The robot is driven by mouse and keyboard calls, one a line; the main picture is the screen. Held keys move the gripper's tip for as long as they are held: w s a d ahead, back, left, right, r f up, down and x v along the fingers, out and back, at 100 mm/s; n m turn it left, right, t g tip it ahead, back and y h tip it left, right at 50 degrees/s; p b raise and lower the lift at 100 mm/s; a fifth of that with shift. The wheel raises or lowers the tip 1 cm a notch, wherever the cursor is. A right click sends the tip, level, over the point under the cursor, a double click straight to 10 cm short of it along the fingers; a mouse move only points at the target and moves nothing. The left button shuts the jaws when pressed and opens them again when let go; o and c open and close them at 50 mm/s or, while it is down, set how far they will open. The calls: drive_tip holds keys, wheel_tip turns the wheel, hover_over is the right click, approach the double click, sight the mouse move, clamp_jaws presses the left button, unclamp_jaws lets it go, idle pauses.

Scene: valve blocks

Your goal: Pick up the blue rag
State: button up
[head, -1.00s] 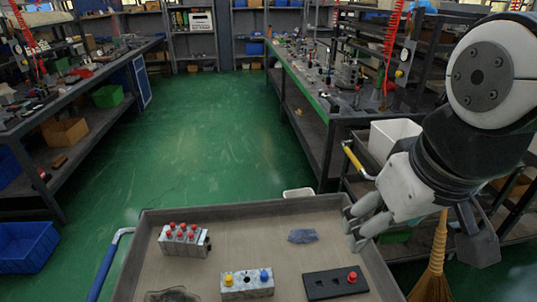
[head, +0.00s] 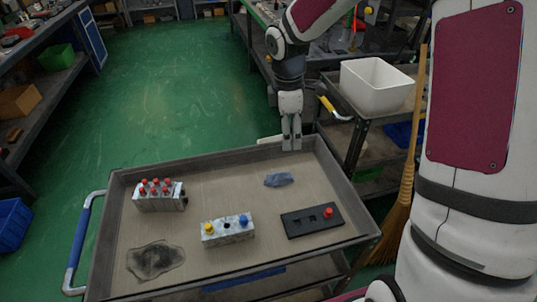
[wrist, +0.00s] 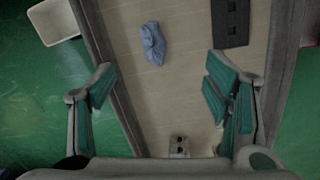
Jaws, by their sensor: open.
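The blue rag (head: 279,180) lies crumpled and flat on the cart's tray (head: 240,168), toward its far right part. It also shows in the wrist view (wrist: 152,43), near the top middle. My gripper (head: 291,145) points down at the tray's far edge, above and slightly behind the rag, apart from it. In the wrist view the teal-padded fingers (wrist: 160,90) stand wide apart with nothing between them, and the rag lies beyond their tips.
A white bin (head: 376,85) stands on another cart behind. Tray between items is clear.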

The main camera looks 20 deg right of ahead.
sight(280, 173)
drive_tip(key=w+f, duration=0.1)
drive_tip(key=f, duration=0.4)
drive_tip(key=w+f+n, duration=0.1)
drive_tip(key=f, duration=0.4)
drive_tip(key=w+f+n+y, duration=0.1)
drive_tip(key=f, duration=0.3)
drive_tip(key=shift+w+a+f+b, duration=0.25)
drive_tip(key=shift+a+f+b, duration=0.05)
drive_tip(key=shift+a+f, duration=0.1)
drive_tip(key=f, duration=0.3)
drive_tip(key=s+f, duration=0.1)
drive_tip(key=shift+a+f, duration=0.2)
drive_tip(key=shift+a, duration=0.05)
drive_tip(key=shift+w+f, duration=0.1)
drive_tip(key=shift+f, duration=0.45)
drive_tip(key=c, duration=1.3)
drive_tip(key=shift+o, duration=0.2)
drive_tip(key=shift+r, duration=0.15)
